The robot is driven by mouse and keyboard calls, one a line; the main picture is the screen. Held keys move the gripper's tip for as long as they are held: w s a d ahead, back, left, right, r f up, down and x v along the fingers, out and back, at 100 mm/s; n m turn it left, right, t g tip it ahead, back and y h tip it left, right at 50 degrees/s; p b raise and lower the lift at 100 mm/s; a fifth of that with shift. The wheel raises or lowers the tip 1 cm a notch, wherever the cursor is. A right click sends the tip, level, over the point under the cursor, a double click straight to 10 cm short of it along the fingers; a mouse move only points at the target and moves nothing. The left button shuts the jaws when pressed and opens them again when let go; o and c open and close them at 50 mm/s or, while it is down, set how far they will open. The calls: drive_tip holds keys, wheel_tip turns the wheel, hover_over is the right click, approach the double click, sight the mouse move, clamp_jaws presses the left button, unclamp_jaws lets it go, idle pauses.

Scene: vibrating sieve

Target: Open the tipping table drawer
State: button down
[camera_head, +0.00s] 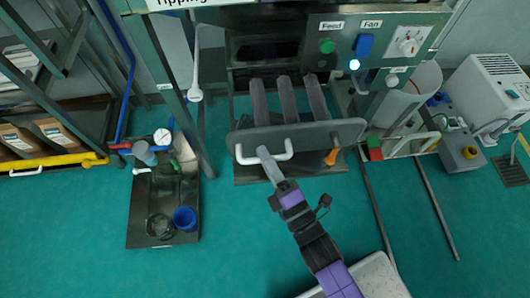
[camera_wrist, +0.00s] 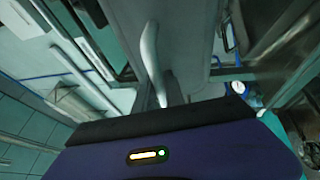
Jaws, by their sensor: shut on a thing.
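The tipping table drawer has a wide grey front panel (camera_head: 318,133) with a white bar handle (camera_head: 286,152). The panel stands out in front of the machine frame, and several dark grey bars show behind it. My gripper (camera_head: 266,156) is shut on the handle, left of its middle. In the wrist view, the pale curved handle (camera_wrist: 151,55) rises in front of the grey panel (camera_wrist: 190,40).
An orange knob (camera_head: 332,156) sits at the panel's right. A control panel with a green Feed button (camera_head: 327,46) is above. A dark tray (camera_head: 140,215) with a blue cup (camera_head: 184,219) lies left. Green floor in front is mostly clear.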

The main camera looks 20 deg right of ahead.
drive_tip(key=c, duration=1.4)
unclamp_jaws()
drive_tip(key=v, duration=0.7)
drive_tip(key=shift+s+p, duration=0.4)
